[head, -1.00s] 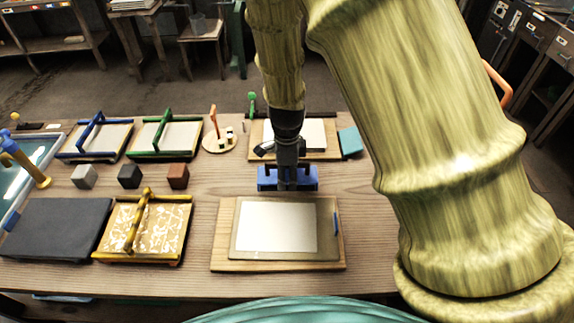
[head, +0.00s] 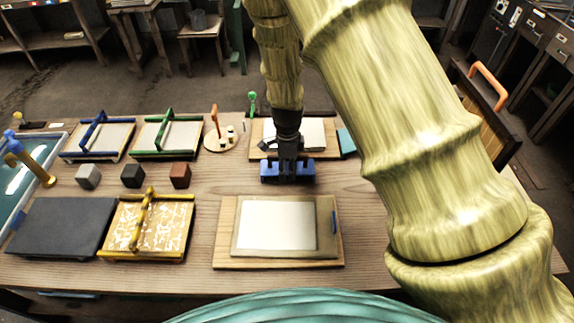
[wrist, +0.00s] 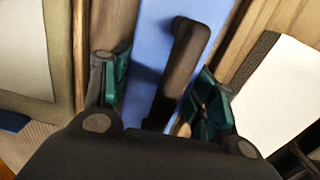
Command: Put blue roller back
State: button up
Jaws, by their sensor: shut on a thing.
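My gripper (head: 287,172) is shut on the dark handle (wrist: 183,75) of the blue roller (head: 270,172). In the wrist view its wide blue body (wrist: 150,40) lies below the handle, between the teal fingers. In the head view it is over the middle of the table, between the near board with a pale sheet (head: 278,225) and the far board with a white sheet (head: 320,130). I cannot tell whether its underside touches the table.
Blue (head: 98,138) and green (head: 168,137) handled frames stand at the back left. A round stand with an orange handle (head: 214,135) is beside them. Several cubes (head: 132,176), a dark slab (head: 55,225) and a yellow frame (head: 148,225) are at left. Bare table (head: 215,185) lies between.

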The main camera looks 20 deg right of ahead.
jog(key=shift+f, duration=0.2)
jog(key=shift+s+a+f, duration=0.1)
jog(key=shift+s+f, duration=0.15)
jog(key=shift+f, duration=0.1)
jog(key=shift+c, duration=0.7)
jog(key=o, duration=1)
jog(key=shift+f, duration=0.15)
jog(key=shift+o, duration=0.6)
jog(key=shift+w+f, duration=0.1)
jog(key=shift+w, duration=0.1)
jog(key=shift+s+r, duration=0.1)
jog(key=shift+r, duration=0.15)
jog(key=shift+w+r, duration=0.2)
jog(key=shift+r, duration=0.3)
notch_tip(320, 180, up, 12)
jog(key=p, duration=1)
jog(key=shift+s+r, duration=0.1)
